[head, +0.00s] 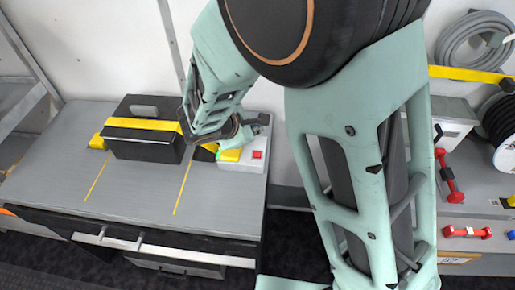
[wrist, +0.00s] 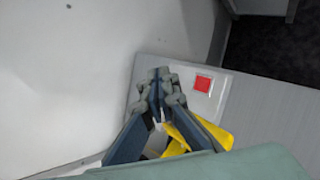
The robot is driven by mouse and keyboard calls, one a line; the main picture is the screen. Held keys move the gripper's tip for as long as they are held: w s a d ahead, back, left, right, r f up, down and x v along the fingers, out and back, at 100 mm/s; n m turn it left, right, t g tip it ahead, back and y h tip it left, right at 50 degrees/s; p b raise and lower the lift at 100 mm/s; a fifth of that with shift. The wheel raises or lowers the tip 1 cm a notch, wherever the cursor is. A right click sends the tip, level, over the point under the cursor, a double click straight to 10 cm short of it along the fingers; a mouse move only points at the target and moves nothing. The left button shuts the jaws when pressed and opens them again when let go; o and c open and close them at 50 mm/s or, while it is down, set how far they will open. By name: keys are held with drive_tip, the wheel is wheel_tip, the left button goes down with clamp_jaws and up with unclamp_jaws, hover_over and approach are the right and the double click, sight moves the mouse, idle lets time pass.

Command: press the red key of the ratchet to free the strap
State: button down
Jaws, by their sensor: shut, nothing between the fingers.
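The red key (head: 257,155) is a small red square on the right part of the pale ratchet block (head: 245,166), near the right end of the worktop. In the wrist view the red key (wrist: 203,84) lies to the right of my fingertips, apart from them. My gripper (wrist: 163,84) is shut and empty, over the block's left part. In the head view my gripper (head: 250,124) is behind and above the block. The yellow strap (head: 140,123) runs across a black case (head: 147,145). Yellow parts (wrist: 215,132) also show beside my fingers in the wrist view.
The grey worktop (head: 60,150) has free room left and in front of the case, with thin yellow lines. A wall stands close behind. At right are a hose coil (head: 470,40), a cable reel (head: 505,145) and red-ended fittings (head: 450,185).

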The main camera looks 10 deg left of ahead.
drive_tip(key=shift+f, duration=0.1)
drive_tip(key=b, duration=0.6)
hover_over(256, 155)
wheel_tip(256, 155, down, 8)
drive_tip(key=shift+s+r, duration=0.1)
drive_tip(key=shift+r, duration=0.05)
drive_tip(key=shift+f+b, duration=0.45)
drive_tip(key=shift+b, duration=0.1)
idle(0.6)
drive_tip(key=shift+f+b, duration=0.45)
drive_tip(key=shift+b, duration=0.2)
drive_tip(key=shift+f+b, duration=0.4)
drive_tip(key=shift+b, duration=0.1)
idle(0.5)
drive_tip(key=shift+r, duration=0.1)
drive_tip(key=shift+r+p, duration=0.5)
drive_tip(key=shift+r, duration=0.25)
